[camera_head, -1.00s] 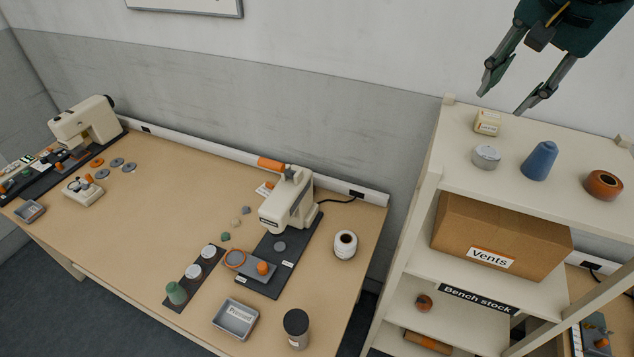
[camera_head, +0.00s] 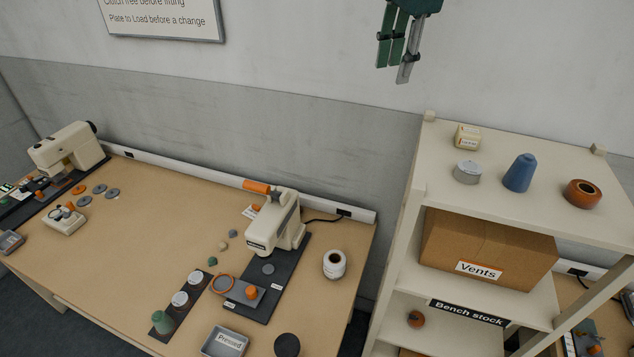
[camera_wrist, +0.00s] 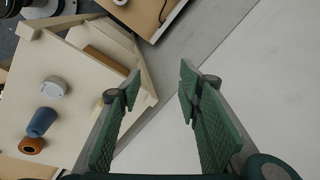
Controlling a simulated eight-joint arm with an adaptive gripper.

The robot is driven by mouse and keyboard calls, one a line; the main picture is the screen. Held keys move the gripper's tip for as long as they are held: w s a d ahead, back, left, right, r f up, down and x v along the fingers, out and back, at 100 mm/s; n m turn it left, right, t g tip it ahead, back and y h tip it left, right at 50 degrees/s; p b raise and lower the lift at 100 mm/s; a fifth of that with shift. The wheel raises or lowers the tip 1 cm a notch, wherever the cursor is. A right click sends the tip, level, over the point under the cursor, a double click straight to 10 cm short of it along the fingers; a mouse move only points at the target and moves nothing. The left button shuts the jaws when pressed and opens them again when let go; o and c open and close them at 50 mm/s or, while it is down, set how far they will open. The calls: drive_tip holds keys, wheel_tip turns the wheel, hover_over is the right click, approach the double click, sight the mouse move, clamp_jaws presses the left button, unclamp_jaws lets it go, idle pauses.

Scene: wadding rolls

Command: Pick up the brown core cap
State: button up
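A round orange-brown piece (camera_head: 582,193) with a dark hollow top stands at the right on the top shelf. It shows at the lower left in the wrist view (camera_wrist: 32,145). A smaller brown round piece (camera_head: 415,319) sits on a lower shelf; I cannot tell which of the two is the core cap. My gripper (camera_head: 393,74) hangs in front of the wall, above and left of the shelf top, apart from everything. In the wrist view my gripper (camera_wrist: 159,82) has its green pads wide apart with nothing between them.
The top shelf (camera_head: 480,205) also holds a small labelled block (camera_head: 467,137), a grey-white tin (camera_head: 467,172) and a blue cone (camera_head: 519,173). A cardboard Vents box (camera_head: 486,244) fills the level below. The workbench (camera_head: 150,240) with machines stands left.

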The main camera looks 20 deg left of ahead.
drive_tip(key=w+a+f+m+g, duration=0.15)
drive_tip(key=a+f, duration=0.25)
drive_tip(key=a, duration=0.6)
drive_tip(key=w+a+f+m+h, duration=0.1)
drive_tip(key=w+a+f+m, duration=0.2)
drive_tip(key=a, duration=0.7)
drive_tip(key=w+a+f+m+g, duration=0.15)
drive_tip(key=a+f, duration=0.25)
drive_tip(key=a, duration=0.6)
drive_tip(key=shift+t, duration=0.3)
drive_tip(key=f, duration=4.2)
drive_tip(key=shift+w, duration=0.3)
drive_tip(key=shift+d+f, duration=0.1)
drive_tip(key=shift+f, duration=0.1)
drive_tip(key=shift+f, duration=1.3)
drive_tip(key=shift+s+f+b, duration=0.1)
drive_tip(key=shift+f+b, duration=0.45)
drive_tip(key=shift+f, duration=2.05)
